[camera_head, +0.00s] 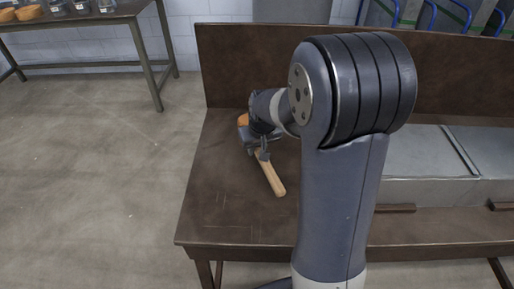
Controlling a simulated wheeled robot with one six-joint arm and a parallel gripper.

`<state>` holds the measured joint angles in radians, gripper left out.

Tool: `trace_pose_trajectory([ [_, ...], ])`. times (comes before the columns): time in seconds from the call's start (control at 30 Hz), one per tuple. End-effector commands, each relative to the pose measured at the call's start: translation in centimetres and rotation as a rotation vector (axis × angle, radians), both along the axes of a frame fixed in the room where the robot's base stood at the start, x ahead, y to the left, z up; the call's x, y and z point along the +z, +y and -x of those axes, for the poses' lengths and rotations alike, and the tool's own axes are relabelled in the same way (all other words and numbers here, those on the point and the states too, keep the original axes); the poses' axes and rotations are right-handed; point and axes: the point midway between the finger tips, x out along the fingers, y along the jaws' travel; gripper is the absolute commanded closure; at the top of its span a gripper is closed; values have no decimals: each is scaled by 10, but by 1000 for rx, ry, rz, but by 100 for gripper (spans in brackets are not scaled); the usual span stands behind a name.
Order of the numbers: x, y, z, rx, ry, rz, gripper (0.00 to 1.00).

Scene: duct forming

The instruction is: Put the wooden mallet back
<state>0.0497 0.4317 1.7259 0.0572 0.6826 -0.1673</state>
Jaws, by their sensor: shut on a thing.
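The wooden mallet (271,175) is over the left part of the brown workbench (222,206). Its pale handle points toward the front right, and part of its orange-brown head shows behind my gripper. My gripper (262,154) is shut on the mallet, around the handle near the head. My wrist hides part of the head and the upper handle. I cannot tell whether the mallet touches the bench top or is held just above it.
My arm blocks the middle of the bench. Grey sheet-metal pieces (421,152) lie on the bench to the right. A raised brown back panel (239,70) runs along the rear. A second table (95,19) with round wooden items stands at the back left. The bench's front left is clear.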

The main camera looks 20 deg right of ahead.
Motion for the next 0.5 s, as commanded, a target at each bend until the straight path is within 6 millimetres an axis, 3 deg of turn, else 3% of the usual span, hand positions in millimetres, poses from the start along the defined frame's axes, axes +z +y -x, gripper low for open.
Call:
trace_pose_trajectory([
  [0.37,-4,0,-1,0,-4,0,100],
  [0.4,-4,0,0,0,-1,0,75],
  [0.5,-4,0,0,0,0,0,67],
])
